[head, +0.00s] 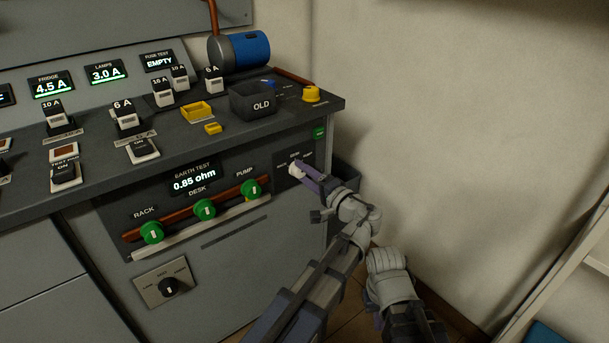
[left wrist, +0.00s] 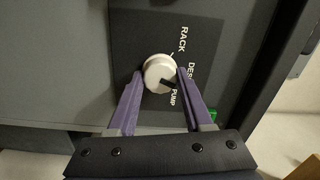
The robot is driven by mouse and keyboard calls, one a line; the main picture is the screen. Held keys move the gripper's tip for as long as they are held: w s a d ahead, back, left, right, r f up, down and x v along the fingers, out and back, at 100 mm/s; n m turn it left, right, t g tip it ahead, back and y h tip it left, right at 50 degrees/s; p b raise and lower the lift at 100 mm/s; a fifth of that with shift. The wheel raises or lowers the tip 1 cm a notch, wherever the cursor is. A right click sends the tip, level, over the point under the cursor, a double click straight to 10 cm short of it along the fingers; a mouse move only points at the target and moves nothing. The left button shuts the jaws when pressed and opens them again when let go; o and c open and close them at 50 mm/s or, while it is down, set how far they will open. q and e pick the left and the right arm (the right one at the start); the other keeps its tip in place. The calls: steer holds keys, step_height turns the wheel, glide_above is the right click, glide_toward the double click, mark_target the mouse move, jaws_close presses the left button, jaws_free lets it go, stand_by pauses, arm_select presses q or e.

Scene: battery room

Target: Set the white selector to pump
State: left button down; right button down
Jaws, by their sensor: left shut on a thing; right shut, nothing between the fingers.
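The white selector (head: 296,170) is a round knob on a dark plate at the right end of the bench front. In the left wrist view the white selector (left wrist: 159,73) has a dark pointer mark directed at the printed word PUMP (left wrist: 180,99); RACK and DESK are printed beside it. My left gripper (head: 301,172) has its purple fingers shut on the knob, one on each side, also seen in the left wrist view (left wrist: 160,78). My right gripper (head: 412,322) is low in the head view, away from the panel and holding nothing; its fingertips are hard to make out.
Green knobs (head: 204,209) sit along an earth test strip left of the selector. A black rotary switch (head: 168,287) is lower left. The bench top above carries breakers, a bin marked OLD (head: 253,103) and a yellow button (head: 312,94). A bare wall (head: 450,130) stands at right.

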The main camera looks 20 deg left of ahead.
arm_select(q)
steer(key=m, duration=0.3)
steer(key=shift+m, duration=2.2)
steer(key=shift+b, duration=0.3)
steer(key=shift+c, duration=1.5)
jaws_free()
steer(key=shift+t, duration=0.4)
